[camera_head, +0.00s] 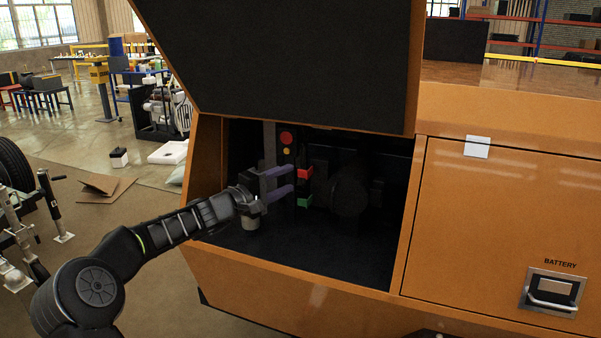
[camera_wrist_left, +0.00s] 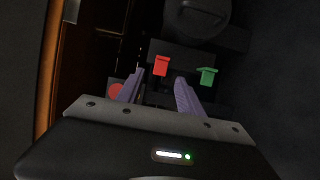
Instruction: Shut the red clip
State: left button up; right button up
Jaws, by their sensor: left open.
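The red clip (camera_head: 304,174) is a small red piece inside the open orange compartment, just above a green clip (camera_head: 304,202). My left gripper (camera_head: 292,181) is inside the compartment with its purple fingers apart, pointing right at the clips. In the left wrist view the red clip (camera_wrist_left: 161,66) lies just beyond the gap between the fingers (camera_wrist_left: 160,88), and the green clip (camera_wrist_left: 208,76) is to its right. The fingers look empty; whether they touch the red clip I cannot tell. My right gripper is not in view.
A raised dark lid (camera_head: 290,60) hangs over the compartment. A red round button (camera_head: 286,138) is on a panel above my gripper; it also shows in the left wrist view (camera_wrist_left: 115,91). A dark round part (camera_head: 349,193) stands right of the clips. The compartment floor (camera_head: 300,245) is clear.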

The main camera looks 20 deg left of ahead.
aim_at(299, 174)
pick_arm(q)
jog(key=p+x, duration=0.1)
jog(key=x, duration=0.4)
jog(key=shift+w+r+p, duration=0.1)
jog(key=shift+w+p, duration=0.05)
jog(key=shift+p, duration=0.25)
jog(key=shift+w+d, duration=0.2)
jog(key=shift+w, duration=0.15)
jog(key=shift+c, duration=0.3)
grip_shut()
